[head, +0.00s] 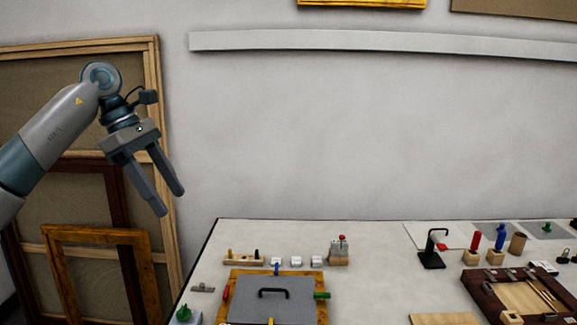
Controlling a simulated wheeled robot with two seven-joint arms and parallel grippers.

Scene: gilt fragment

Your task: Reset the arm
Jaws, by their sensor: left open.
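My left arm (50,130) comes in from the left and is raised well above the level of the table (375,240). Its gripper (172,204) hangs tilted down to the right, with its two grey fingers apart and nothing between them. It is in the air to the left of the table, in front of the leaning wooden frames (163,110). My right gripper is out of view.
On the table are a grey panel with a black handle (272,293), a black stand (432,250), small blocks, coloured-handled tools and a dark tray (480,295). A white ledge (380,41) runs along the wall. The table's middle back is clear.

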